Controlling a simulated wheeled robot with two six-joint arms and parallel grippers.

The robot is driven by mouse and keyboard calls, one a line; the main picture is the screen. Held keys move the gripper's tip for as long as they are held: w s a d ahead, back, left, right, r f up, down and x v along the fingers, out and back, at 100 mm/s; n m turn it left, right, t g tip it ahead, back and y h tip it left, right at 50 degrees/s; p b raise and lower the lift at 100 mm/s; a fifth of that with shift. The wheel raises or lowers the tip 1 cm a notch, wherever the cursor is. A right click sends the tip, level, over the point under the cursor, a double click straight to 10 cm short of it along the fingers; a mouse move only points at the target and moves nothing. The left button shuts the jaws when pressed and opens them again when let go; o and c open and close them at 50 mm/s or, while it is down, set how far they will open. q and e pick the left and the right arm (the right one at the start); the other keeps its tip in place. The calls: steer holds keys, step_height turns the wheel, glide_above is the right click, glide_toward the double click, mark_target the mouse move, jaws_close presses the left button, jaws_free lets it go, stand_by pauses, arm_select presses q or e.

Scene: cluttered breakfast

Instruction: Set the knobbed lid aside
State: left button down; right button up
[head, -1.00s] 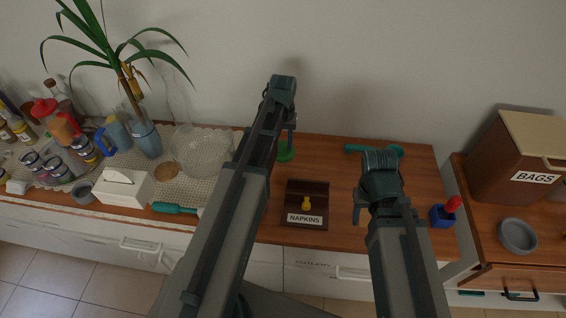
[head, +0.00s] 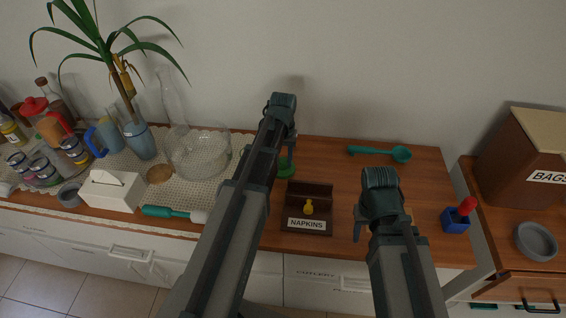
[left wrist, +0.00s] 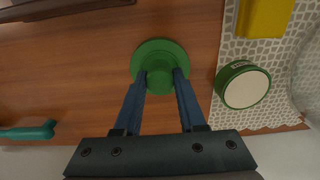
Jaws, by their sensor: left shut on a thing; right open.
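The green knobbed lid (left wrist: 159,57) is a round disc with a knob, seen in the left wrist view. My left gripper (left wrist: 160,84) is shut on its knob. In the head view the lid (head: 287,168) shows partly beside my left arm, over the wooden top. Whether it touches the wood is hard to tell. My right gripper (head: 361,222) is open and empty, right of the napkin box. A green round jar with a pale top (left wrist: 246,86) stands beside the lid, at the lace mat's edge; my left arm mostly hides it in the head view.
The brown napkin box (head: 307,224) stands in front of the lid. A green ladle (head: 380,153) lies at the back right. A blue block with a red top (head: 456,220) is at the right edge. The lace mat (head: 213,203) at left is crowded. Wood between the lid and ladle is clear.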

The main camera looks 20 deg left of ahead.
mark_target(283, 160)
arm_select(q)
steer(key=shift+f, duration=0.15)
arm_select(e)
steer(key=shift+f, duration=0.2)
arm_select(q)
steer(key=shift+c, duration=2.4)
jaws_free()
arm_select(e)
steer(key=shift+r, duration=0.1)
arm_select(q)
steer(key=shift+r, duration=0.25)
arm_select(e)
steer(key=shift+r, duration=0.15)
arm_select(q)
step_height(283, 160, up, 12)
steer(key=p, duration=1.2)
steer(key=s+d+m+y, duration=0.1)
steer(key=s+d+m, duration=0.5)
steer(key=s+d, duration=1.2)
steer(key=shift+d, duration=0.25)
arm_select(e)
step_height(283, 160, up, 12)
